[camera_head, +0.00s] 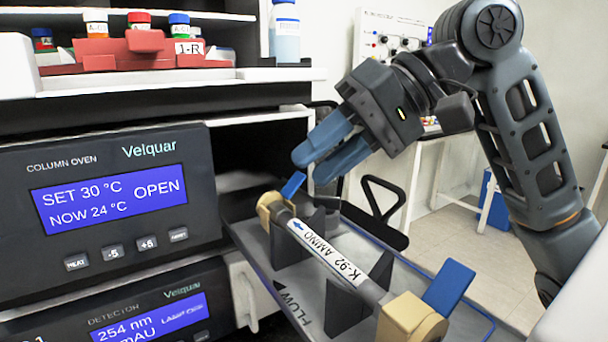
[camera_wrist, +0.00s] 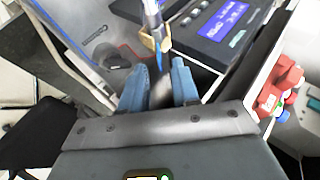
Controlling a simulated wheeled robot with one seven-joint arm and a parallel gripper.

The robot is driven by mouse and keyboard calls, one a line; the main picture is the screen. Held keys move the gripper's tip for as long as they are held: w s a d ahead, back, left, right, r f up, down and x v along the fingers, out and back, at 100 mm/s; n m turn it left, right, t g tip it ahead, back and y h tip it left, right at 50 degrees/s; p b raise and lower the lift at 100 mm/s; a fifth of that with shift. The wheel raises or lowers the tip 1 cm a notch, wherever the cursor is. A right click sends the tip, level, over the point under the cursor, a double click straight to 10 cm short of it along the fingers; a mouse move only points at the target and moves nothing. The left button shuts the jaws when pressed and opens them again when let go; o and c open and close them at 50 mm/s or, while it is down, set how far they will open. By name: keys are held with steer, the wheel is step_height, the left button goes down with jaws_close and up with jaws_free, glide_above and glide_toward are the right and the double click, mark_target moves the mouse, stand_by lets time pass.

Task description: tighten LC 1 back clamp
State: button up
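The column labelled K-92 AMINO (camera_head: 335,262) lies along the pulled-out oven tray (camera_head: 268,264). At its far end is a tan back clamp (camera_head: 267,209) with a blue lever (camera_head: 293,185) sticking up at a tilt. At its near end is a tan front clamp (camera_head: 405,320), its blue lever (camera_head: 449,287) also raised. My gripper (camera_head: 311,168) is open, just above and right of the back lever. In the wrist view the back lever (camera_wrist: 158,55) shows ahead of the open fingers, roughly between their tips; whether they touch it cannot be told.
Dark supports (camera_head: 372,285) hold the column. The oven panel (camera_head: 110,205) reads OPEN, and a detector (camera_head: 150,310) stands below. A shelf above holds a red vial rack (camera_head: 130,50).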

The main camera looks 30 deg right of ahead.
steer(key=shift+x, duration=1.4)
steer(key=shift+c, duration=0.3)
jaws_close()
